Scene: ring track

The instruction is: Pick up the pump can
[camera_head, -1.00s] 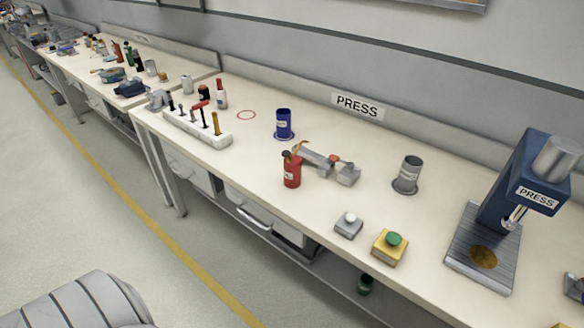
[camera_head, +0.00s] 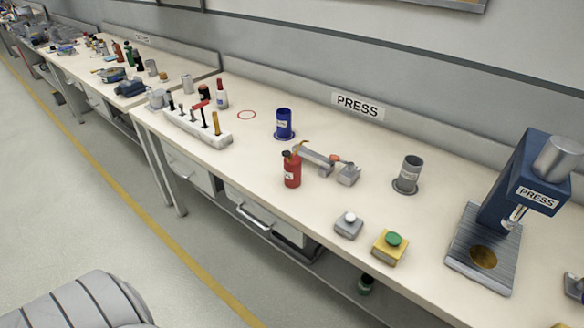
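The pump can (camera_head: 292,172) is red with a pale label, a dark top and a thin brassy spout. Neither of my grippers shows in the head view.
A blue cup (camera_head: 284,123) stands behind the can and a grey cup (camera_head: 408,174) to its right. A white tool rack (camera_head: 198,128) is left. Button boxes (camera_head: 349,226) (camera_head: 390,247) and a blue press (camera_head: 510,190) are right. Bench around the can's front is clear.

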